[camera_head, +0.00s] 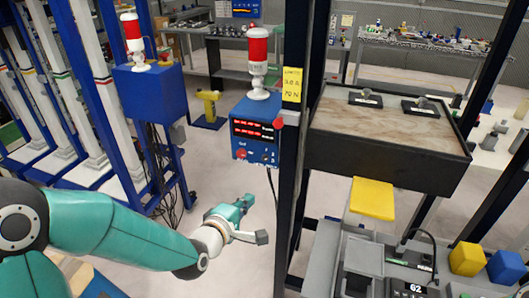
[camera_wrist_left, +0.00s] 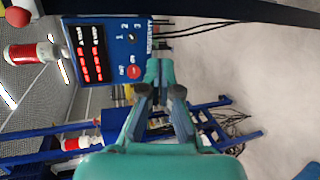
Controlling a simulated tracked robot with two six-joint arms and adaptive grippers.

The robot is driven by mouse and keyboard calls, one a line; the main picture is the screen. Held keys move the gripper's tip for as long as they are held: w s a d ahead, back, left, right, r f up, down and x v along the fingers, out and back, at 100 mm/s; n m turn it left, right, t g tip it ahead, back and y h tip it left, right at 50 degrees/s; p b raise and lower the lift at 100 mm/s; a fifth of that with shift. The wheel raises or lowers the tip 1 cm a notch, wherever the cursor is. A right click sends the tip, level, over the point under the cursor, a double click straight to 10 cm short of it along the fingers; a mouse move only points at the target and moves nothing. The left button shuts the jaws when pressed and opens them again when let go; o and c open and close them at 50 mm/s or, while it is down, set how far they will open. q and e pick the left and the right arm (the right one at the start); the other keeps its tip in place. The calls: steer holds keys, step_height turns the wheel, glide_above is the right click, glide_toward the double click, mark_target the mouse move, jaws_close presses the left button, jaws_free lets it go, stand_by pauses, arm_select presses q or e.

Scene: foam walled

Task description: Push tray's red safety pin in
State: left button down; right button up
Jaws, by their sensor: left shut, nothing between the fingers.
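A red round knob (camera_head: 278,123) sticks out beside the dark post, between the blue control box and the tray; I take it for the safety pin. In the left wrist view the red knob (camera_wrist_left: 18,16) is at the top left corner. The dark tray (camera_head: 385,172) has a brown stone-like surface and stands right of the post. My left gripper (camera_head: 258,237) is shut and empty, low in front of the blue box and well below the knob. In the left wrist view the fingers (camera_wrist_left: 160,75) meet, apart from the knob. My right gripper is not in view.
The blue control box (camera_head: 255,131) carries red displays and a red-white lamp (camera_head: 258,56). A dark upright post (camera_head: 292,190) stands between my left gripper and the tray. A yellow block (camera_head: 372,198) is below the tray. Clear floor lies around the gripper.

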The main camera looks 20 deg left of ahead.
arm_select(q)
step_height(320, 180, up, 12)
steer(key=a+n+t+b, duration=0.1)
steer(key=a+n+t, duration=0.1)
steer(key=n+t, duration=0.2)
steer(key=shift+s+a+f+n+t+y+b, duration=0.15)
steer(key=shift+s+a+n+t+y+b, duration=0.15)
steer(key=shift+n, duration=0.3)
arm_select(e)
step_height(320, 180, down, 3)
arm_select(q)
steer(key=shift+d, duration=0.1)
steer(key=w+d+r+p, duration=0.1)
steer(key=w+d+p, duration=0.1)
steer(key=w, duration=0.3)
steer(key=w+d+r+p, duration=0.1)
steer(key=w+d+p, duration=0.1)
steer(key=w+p, duration=0.2)
steer(key=shift+w+r, duration=0.35)
steer(key=shift+w, duration=0.5)
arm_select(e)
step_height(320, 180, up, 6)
arm_select(q)
steer(key=shift+d, duration=0.2)
